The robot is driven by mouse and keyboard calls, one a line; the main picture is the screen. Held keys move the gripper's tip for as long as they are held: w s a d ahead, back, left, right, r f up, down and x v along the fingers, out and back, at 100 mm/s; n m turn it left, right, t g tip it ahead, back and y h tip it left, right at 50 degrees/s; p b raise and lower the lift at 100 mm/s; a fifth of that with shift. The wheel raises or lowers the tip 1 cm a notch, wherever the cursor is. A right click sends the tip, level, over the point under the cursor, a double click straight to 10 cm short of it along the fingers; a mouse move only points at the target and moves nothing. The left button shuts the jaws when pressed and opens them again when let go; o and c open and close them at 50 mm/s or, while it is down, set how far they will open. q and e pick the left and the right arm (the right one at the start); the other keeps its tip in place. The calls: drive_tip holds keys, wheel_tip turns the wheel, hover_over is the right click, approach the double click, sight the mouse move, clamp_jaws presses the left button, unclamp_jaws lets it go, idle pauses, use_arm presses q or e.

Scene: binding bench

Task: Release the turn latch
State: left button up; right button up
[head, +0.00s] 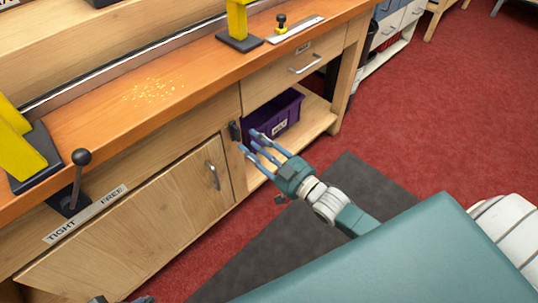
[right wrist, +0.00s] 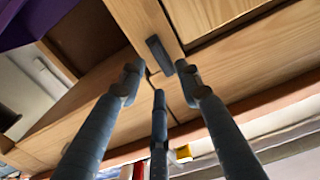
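The turn latch (head: 234,132) is a small dark bar on the wooden post between the cabinet door (head: 150,225) and the open shelf bay. It stands roughly upright, along the post. It also shows in the right wrist view (right wrist: 158,55), just beyond the fingertips. My right gripper (head: 257,145) is open and empty, its fingers spread and pointing at the post, apart from the latch as far as I can see. The door has a metal handle (head: 212,175). Only fingertips of my left gripper (head: 122,299) show at the bottom edge.
A purple bin (head: 291,108) sits on the shelf right of the post, close to my right fingers. A ball-topped lever (head: 78,178) stands by a TIGHT/FREE label (head: 86,214). A drawer (head: 305,62) is above the bin.

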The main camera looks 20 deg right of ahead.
drive_tip(key=v, duration=0.8)
